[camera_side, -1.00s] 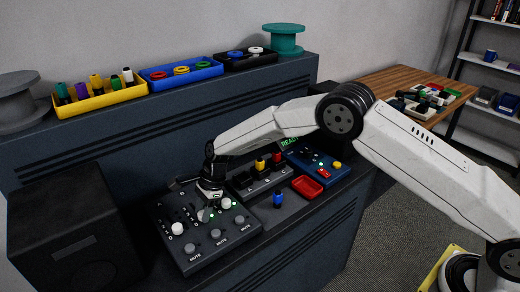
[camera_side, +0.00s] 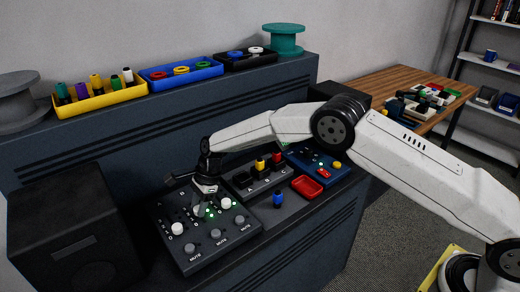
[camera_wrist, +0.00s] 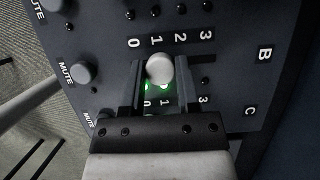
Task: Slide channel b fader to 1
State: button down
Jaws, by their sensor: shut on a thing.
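The mixer panel (camera_side: 180,254) is dark with white scale marks, mute buttons and three channel faders. In the wrist view the channel b fader knob (camera_wrist: 160,68), round and white, sits between the fingers of my gripper (camera_wrist: 160,78), which is shut on it. The knob lines up with about the 1 on the scale beside it. Two green lights glow next to the knob. The B label (camera_wrist: 265,53) is at right. In the side view my gripper (camera_side: 203,198) is over the panel and mostly hides this knob. Two other white knobs (camera_side: 177,229) and (camera_side: 226,203) flank it.
A black box (camera_side: 55,235) stands left of the panel. A raised shelf with bins stands behind.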

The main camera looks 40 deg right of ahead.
aim_at(210, 210)
jog(key=shift+c, duration=1.6)
grip_release()
jog(key=shift+d+r, duration=0.1)
jog(key=v, duration=0.7)
jog(key=shift+r, duration=0.3)
jog(key=shift+d, duration=0.2)
jog(key=s+d+r+n+t+h, duration=0.1)
jog(key=s+d+r+n, duration=0.1)
jog(key=s+d+n, duration=0.4)
jog(key=s+d+r+n+t+h, duration=0.1)
jog(key=s+d+r+n+h, duration=0.15)
jog(key=s+d, duration=0.45)
jog(key=s+d+n, duration=0.3)
jog(key=s+n, duration=0.1)
jog(key=s, duration=0.4)
jog(key=s+d+n, duration=0.3)
jog(key=s+n, duration=0.2)
jog(key=s, duration=0.4)
jog(key=shift+d+f+t+h, duration=0.25)
jog(key=shift+f+t+h, duration=0.05)
jog(key=shift+h, duration=0.15)
